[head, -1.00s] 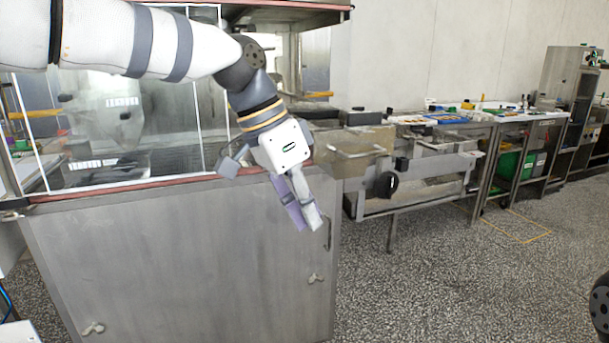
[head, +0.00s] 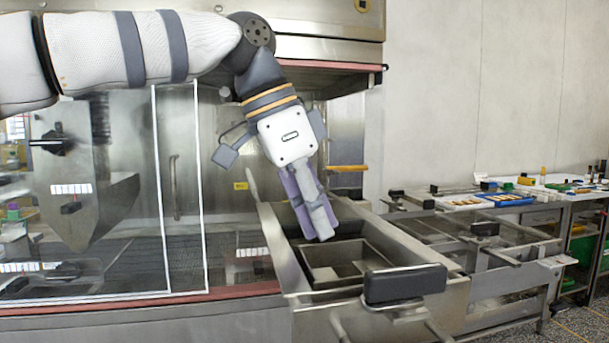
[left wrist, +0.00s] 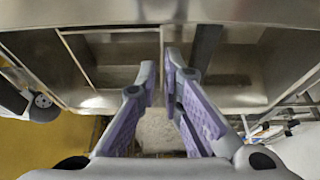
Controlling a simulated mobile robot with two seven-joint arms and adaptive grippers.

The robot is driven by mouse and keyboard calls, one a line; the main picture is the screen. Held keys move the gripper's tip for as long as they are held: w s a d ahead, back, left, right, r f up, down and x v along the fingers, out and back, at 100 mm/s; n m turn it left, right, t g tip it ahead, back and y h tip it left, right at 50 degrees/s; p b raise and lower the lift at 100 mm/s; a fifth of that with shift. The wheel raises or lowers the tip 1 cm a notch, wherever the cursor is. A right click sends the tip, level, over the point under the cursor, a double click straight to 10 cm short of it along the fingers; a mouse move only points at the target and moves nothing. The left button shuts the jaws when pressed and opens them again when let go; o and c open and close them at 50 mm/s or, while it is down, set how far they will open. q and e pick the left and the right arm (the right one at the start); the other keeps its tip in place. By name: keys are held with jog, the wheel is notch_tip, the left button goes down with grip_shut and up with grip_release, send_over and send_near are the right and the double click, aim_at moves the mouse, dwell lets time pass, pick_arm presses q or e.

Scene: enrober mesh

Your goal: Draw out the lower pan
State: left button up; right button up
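A steel trough (head: 280,250) stands open in the middle of the head view. A smaller square metal pan (head: 318,272) sits inside it; I cannot tell whether this is the lower pan. My left gripper (head: 322,235) points down over the trough, its fingertips above the pan's back edge in the picture. In the left wrist view its two purple-padded fingers (left wrist: 160,72) are apart with a narrow gap. A thin grey strip of metal shows at that gap; contact is unclear. My right gripper is out of view.
A dark block-shaped handle (head: 404,284) sticks up at the trough's front. A glass-fronted steel cabinet (head: 225,315) is at left, with a hood (head: 325,50) above. A steel frame (head: 510,270) and a bench with tools (head: 540,198) are at right.

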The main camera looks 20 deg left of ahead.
aim_at(331, 247)
pick_arm(q)
jog(key=x, duration=0.4)
jog(key=shift+w+d+f, duration=0.15)
jog(key=shift+f, duration=0.2)
grip_shut()
notch_tip(331, 247, up, 11)
dwell(1.2)
jog(key=shift+r, duration=0.2)
